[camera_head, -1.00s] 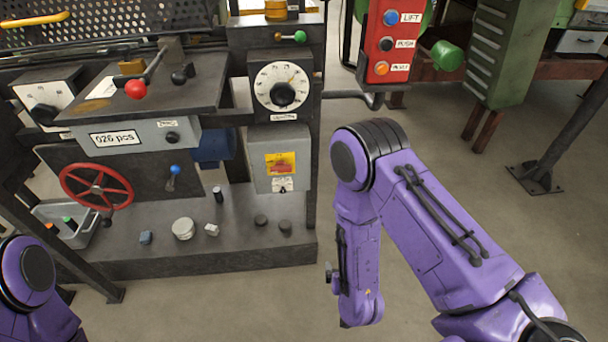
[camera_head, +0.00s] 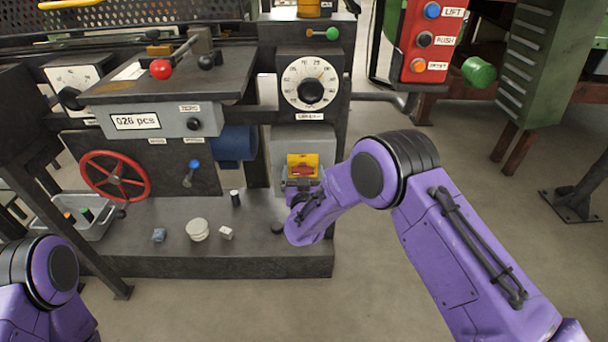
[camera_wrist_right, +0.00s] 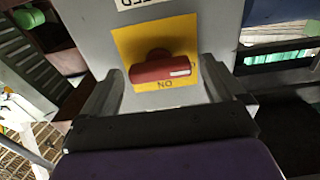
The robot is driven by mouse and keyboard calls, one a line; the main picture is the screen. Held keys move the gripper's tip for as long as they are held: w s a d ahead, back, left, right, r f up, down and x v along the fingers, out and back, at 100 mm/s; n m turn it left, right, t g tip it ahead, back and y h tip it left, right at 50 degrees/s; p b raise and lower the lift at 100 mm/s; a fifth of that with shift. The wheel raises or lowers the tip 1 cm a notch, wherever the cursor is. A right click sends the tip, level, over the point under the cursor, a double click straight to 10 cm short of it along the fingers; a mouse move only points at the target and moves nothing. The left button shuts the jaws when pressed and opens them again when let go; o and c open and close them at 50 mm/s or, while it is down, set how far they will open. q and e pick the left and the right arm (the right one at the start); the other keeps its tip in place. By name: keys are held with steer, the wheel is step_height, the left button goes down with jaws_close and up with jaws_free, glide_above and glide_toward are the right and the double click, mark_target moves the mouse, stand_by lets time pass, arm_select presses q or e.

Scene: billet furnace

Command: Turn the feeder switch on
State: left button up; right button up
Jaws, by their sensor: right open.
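The feeder switch is a red rotary knob (camera_head: 303,170) on a yellow plate (camera_head: 303,158), on the front of a grey box (camera_head: 281,150). In the right wrist view the knob (camera_wrist_right: 163,68) lies nearly level. Its white mark is at the right end, and an upside-down "ON" is printed below it. My right gripper (camera_head: 303,186) is open just in front of the switch. In the wrist view its fingers (camera_wrist_right: 161,75) stand either side of the knob; contact cannot be told. My left arm shows at the lower left, its gripper out of view.
A dial (camera_head: 310,82) sits above the box. A red control box (camera_head: 428,40) with buttons hangs to the right. A red handwheel (camera_head: 115,176) and a blue-knobbed lever (camera_head: 193,172) are to the left. Small parts lie on the ledge (camera_head: 180,262) below.

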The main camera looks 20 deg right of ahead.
steer(key=c, duration=1.1)
steer(key=shift+o, duration=0.3)
steer(key=shift+m, duration=0.3)
steer(key=m, duration=0.3)
steer(key=shift+d+f+b, duration=0.1)
steer(key=shift+f+b, duration=0.05)
steer(key=shift+b, duration=0.25)
steer(key=m+b, duration=0.1)
steer(key=m, duration=0.4)
steer(key=shift+f, duration=0.1)
steer(key=m+b, duration=0.1)
steer(key=m, duration=0.3)
steer(key=shift+d+f+m+b, duration=0.1)
steer(key=shift+m+b, duration=0.2)
steer(key=shift+s+m+b, duration=0.1)
steer(key=shift+m+b, duration=0.85)
steer(key=shift+m, duration=1.35)
